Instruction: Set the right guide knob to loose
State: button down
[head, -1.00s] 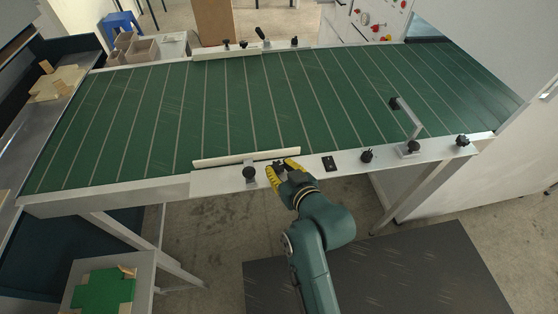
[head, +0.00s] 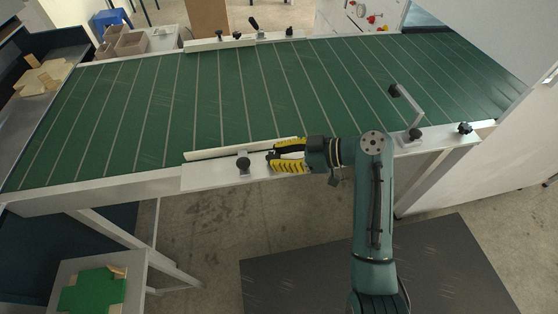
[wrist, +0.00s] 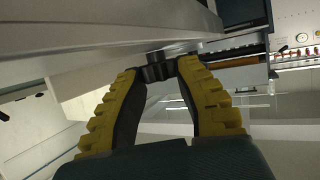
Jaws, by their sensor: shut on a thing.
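A black knob (wrist: 158,67) shows between my fingertips in the wrist view. My gripper (wrist: 160,72) is shut on it, with one yellow-and-black finger on each side. In the head view my gripper (head: 273,158) reaches in from the right, lying level at the belt's near edge. The knob there is mostly hidden by the fingers. The pale guide bar (head: 225,150) runs along the near belt edge, just behind the fingertips. Another black guide knob (head: 243,164) stands clear to the left of my gripper. The held knob's setting cannot be read.
The green conveyor belt (head: 210,110) lies beyond. A bracket with a black knob (head: 415,134) and another black knob (head: 464,128) stand to the right on the near rail. The far guide bar (head: 215,43) has several knobs. My arm covers part of the near rail.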

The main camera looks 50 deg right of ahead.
jog(key=shift+f+n+g+y+b, duration=0.35)
jog(key=shift+n+g+y, duration=0.15)
jog(key=shift+n+y, duration=0.1)
jog(key=c, duration=0.6)
grip_release()
jog(key=shift+w+a+r, duration=0.1)
jog(key=shift+w+r, duration=0.05)
jog(key=shift+r, duration=0.05)
jog(key=shift+r, duration=0.1)
jog(key=v, duration=1.2)
